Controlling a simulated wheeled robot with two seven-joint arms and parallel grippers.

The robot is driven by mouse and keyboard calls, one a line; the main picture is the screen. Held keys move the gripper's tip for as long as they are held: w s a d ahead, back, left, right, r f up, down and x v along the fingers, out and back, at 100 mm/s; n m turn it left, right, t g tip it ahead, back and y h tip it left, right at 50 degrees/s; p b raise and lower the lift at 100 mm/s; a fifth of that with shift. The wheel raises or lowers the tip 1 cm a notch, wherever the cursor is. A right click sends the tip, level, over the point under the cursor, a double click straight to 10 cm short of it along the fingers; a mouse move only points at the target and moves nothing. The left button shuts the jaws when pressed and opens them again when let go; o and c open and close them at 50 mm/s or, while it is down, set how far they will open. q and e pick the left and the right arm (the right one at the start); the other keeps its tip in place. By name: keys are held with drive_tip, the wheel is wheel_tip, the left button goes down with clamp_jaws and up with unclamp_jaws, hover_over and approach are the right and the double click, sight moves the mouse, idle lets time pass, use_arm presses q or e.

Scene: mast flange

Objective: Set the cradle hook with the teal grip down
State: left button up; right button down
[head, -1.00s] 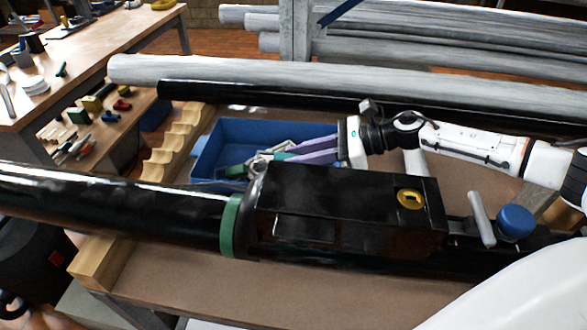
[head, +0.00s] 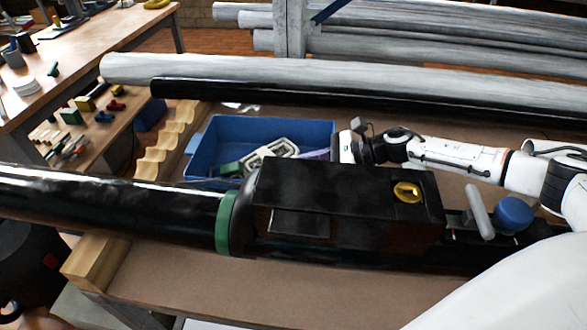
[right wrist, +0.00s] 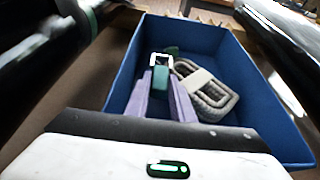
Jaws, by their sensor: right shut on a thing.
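The cradle hook (right wrist: 162,59) shows in the right wrist view as a pale squared loop with a teal grip (right wrist: 160,79). My right gripper (right wrist: 161,84) is shut on the teal grip between its purple fingers, over the inside of the blue bin (right wrist: 262,70). I cannot tell whether the hook touches the bin floor. In the head view, a little of the purple fingers of my right gripper (head: 317,155) shows at the right of the blue bin (head: 215,150). The black housing hides the fingertips and hook there. My left gripper is not in view.
A grey looped bundle (right wrist: 208,91) lies in the bin just right of the hook. A green item (head: 229,168) is in the bin's left part. A black pipe with a boxy housing (head: 345,190) runs in front of the bin. A wooden notched rack (head: 165,145) stands left.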

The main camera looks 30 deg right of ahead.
drive_tip(key=shift+f, duration=0.25)
drive_tip(key=c, duration=1.5)
unclamp_jaws()
drive_tip(key=shift+s+f, duration=0.1)
drive_tip(key=shift+c, duration=0.2)
drive_tip(key=shift+f, duration=0.1)
drive_tip(key=shift+a+r+p, duration=0.1)
drive_tip(key=shift+r+p, duration=0.25)
drive_tip(key=shift+r, duration=0.05)
drive_tip(key=shift+r+p, duration=0.45)
drive_tip(key=shift+p, duration=0.1)
drive_tip(key=b+v, duration=0.2)
drive_tip(key=v, duration=0.5)
drive_tip(key=shift+d, duration=0.3)
drive_tip(key=shift+r, duration=0.1)
